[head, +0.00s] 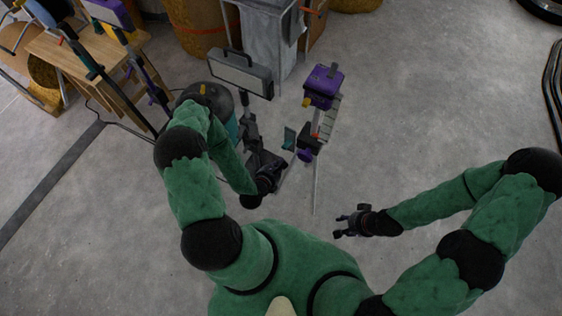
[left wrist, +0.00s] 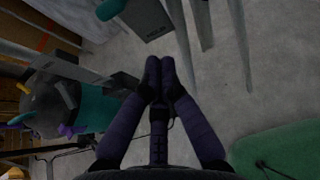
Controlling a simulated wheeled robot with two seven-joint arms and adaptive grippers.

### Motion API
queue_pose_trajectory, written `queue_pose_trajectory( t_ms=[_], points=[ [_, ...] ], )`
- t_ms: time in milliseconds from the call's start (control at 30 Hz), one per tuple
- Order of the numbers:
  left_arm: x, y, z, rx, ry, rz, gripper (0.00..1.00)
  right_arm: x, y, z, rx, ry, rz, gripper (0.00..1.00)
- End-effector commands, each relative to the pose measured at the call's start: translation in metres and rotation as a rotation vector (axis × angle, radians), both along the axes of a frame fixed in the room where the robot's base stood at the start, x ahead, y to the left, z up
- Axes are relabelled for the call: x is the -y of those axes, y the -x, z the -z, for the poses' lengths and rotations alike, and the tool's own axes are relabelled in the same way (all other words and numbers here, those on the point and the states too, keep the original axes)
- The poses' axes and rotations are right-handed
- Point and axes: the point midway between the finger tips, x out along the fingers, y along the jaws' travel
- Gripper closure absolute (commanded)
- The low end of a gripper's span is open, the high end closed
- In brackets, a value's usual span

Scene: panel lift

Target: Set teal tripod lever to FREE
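A small teal piece (head: 290,138), which may be the tripod lever, stands just right of my left gripper in the head view. In the left wrist view a rounded teal part (left wrist: 110,9) sits at the top edge, beside a grey plate (left wrist: 147,20) with lettering too small to read. My left gripper (head: 266,160) shows its two fingers (left wrist: 160,66) together and empty, with the tips below the plate in the picture; contact cannot be told. My right gripper (head: 345,224) is open and empty, low over the floor. The lever's setting cannot be read.
A work lamp (head: 240,73) on a stand and a purple device (head: 323,86) on a stand rise beyond my left gripper. A dark-topped teal drum (left wrist: 97,115) is close by. A wooden table (head: 75,55) stands upper left.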

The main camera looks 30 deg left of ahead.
Motion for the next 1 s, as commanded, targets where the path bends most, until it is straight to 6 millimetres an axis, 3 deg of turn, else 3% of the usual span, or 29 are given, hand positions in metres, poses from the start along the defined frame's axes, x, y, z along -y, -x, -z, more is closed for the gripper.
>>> queue_pose_trajectory(
  t_ms=[100, 400, 600, 1000],
  points=[
    [-0.002, 0.016, -0.023, 0.000, -0.001, -0.003, 1.00, 0.000, -0.002, -0.014, 0.006, 0.001, 0.001, 0.60],
    [-0.003, 0.052, -0.057, 0.000, 0.000, -0.004, 1.00, 0.000, -0.002, -0.025, 0.005, 0.001, 0.001, 0.60],
    [-0.003, 0.062, -0.066, 0.001, 0.000, -0.001, 1.00, 0.000, -0.002, -0.027, 0.004, 0.001, 0.000, 0.60],
    [-0.003, 0.063, -0.067, 0.002, 0.000, -0.001, 1.00, 0.000, -0.002, -0.027, 0.004, 0.001, 0.000, 0.60]
  ],
)
